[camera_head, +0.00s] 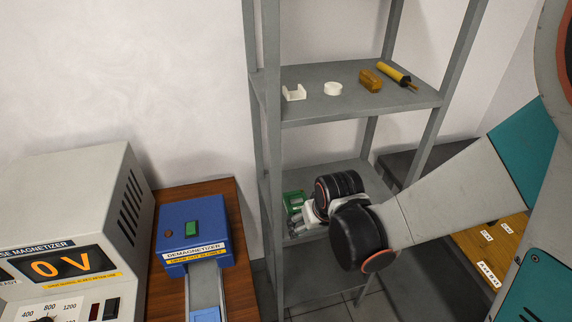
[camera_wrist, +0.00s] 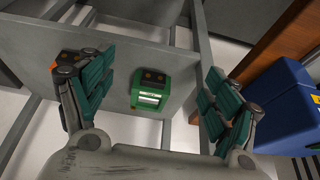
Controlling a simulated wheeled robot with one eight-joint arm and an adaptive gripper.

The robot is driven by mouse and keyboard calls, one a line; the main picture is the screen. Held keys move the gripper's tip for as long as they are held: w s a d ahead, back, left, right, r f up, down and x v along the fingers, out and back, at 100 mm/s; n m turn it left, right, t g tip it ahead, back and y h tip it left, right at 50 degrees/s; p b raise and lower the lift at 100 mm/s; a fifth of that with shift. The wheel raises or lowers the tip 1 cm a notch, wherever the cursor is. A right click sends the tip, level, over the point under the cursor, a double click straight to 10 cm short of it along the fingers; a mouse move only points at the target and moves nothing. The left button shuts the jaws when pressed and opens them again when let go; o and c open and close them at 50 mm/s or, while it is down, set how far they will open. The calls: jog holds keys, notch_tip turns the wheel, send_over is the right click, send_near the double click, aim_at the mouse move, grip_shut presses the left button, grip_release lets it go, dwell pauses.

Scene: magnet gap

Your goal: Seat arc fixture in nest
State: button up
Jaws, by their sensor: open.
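On the upper shelf stands a white open-sided piece (camera_head: 294,92), and a white round piece (camera_head: 332,88) sits to its right. I cannot tell for sure which is the arc fixture, and I cannot pick out the nest. My gripper (camera_head: 300,219) is open and empty at the lower shelf, well below both white pieces. In the wrist view my spread fingers (camera_wrist: 155,92) are on either side of a small green device (camera_wrist: 152,92) with a pale label, apparently apart from it. The green device (camera_head: 294,201) is partly hidden by my gripper in the head view.
An amber block (camera_head: 370,80) and a yellow-handled tool (camera_head: 396,75) share the upper shelf (camera_head: 350,108). Shelf posts stand close around my arm. A blue demagnetizer (camera_head: 194,235) and a magnetizer reading 0 V (camera_head: 70,240) are at left. A wooden surface with labels (camera_head: 505,250) is at right.

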jog(key=b, duration=0.2)
send_over(297, 201)
jog(key=s, duration=0.3)
jog(key=shift+w+d+f, duration=0.1)
jog(key=shift+d+f, duration=0.1)
jog(key=shift+d, duration=0.05)
jog(key=x, duration=0.1)
jog(key=b+x, duration=0.1)
jog(key=x, duration=0.1)
jog(key=b+x, duration=0.1)
jog(key=x, duration=0.1)
jog(key=shift+w+a, duration=0.1)
jog(key=shift+w, duration=0.2)
jog(key=c, duration=1.6)
